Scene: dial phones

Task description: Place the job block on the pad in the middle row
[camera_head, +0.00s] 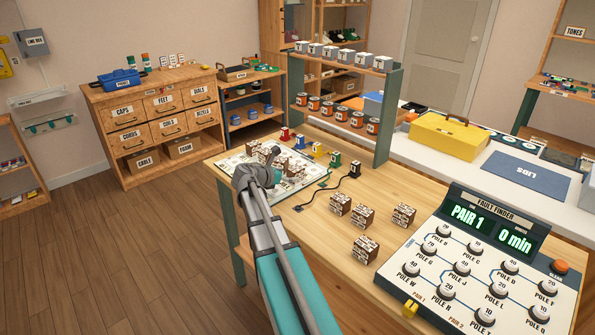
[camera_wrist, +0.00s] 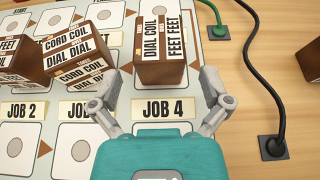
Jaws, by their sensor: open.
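Brown blocks with white word labels stand on a white board (camera_head: 290,183) of pads. In the wrist view my gripper (camera_wrist: 159,80) is open. One block (camera_wrist: 160,45) reading "DIAL COIL" and "FEET FEET" is between and just beyond its fingertips, above the "JOB 4" pad; contact with the fingers cannot be told. A block reading "CORD COIL" and "DIAL DIAL" (camera_wrist: 80,70) lies to its left, turned at an angle, and one reading "FEET" (camera_wrist: 14,52) is at the left edge. In the head view my gripper (camera_head: 264,158) is over the board, its fingers small and partly hidden.
Several more blocks (camera_head: 365,249) stand on the bare wood to the right of the board. Black and green cables (camera_wrist: 262,75) run close to the board's right edge. A fault finder panel (camera_head: 470,270) fills the front right. A shelf of cans (camera_head: 337,111) rises behind.

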